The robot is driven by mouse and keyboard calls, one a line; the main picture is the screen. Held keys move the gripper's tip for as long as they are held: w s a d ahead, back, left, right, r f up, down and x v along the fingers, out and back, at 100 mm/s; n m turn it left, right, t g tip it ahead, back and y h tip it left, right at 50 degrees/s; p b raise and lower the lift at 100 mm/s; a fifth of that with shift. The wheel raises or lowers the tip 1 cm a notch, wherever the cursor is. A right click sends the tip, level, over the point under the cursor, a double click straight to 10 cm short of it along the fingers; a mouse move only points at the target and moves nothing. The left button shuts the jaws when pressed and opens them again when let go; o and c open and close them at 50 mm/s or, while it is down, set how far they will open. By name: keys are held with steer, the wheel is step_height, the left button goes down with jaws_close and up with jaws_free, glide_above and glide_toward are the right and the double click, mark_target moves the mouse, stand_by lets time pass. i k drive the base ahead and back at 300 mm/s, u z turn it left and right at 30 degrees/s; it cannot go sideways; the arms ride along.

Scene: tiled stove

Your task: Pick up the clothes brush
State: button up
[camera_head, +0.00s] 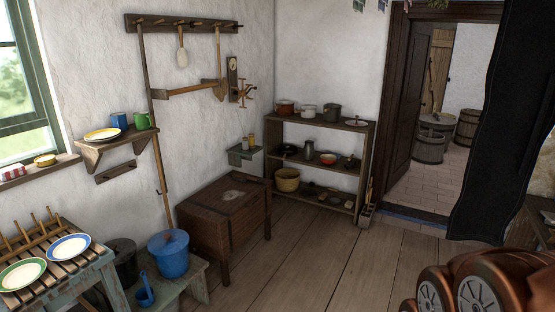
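I cannot make out a clothes brush for sure in this view. Several small dark items (325,193) lie on the bottom board of the wooden shelf unit (368,150) at the back; they are too small to name. A small pale patch or flat thing (234,194) shows on the lid of the brown wooden chest (205,208); I cannot tell what it is. My gripper is not in view.
Plank floor (300,255) is open in front of the chest. A blue lidded pot (169,255) stands on a low bench at left, beside a slatted table with plates (68,247). A doorway (450,110) opens at the back right. A dark hanging shape (505,130) blocks the right side.

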mark_target(239, 177)
steer(key=z, duration=0.15)
steer(key=i, duration=1.9)
steer(key=u, duration=0.65)
steer(key=i, duration=1.95)
steer(key=u, duration=1.2)
steer(key=i, duration=0.6)
steer(key=u, duration=0.2)
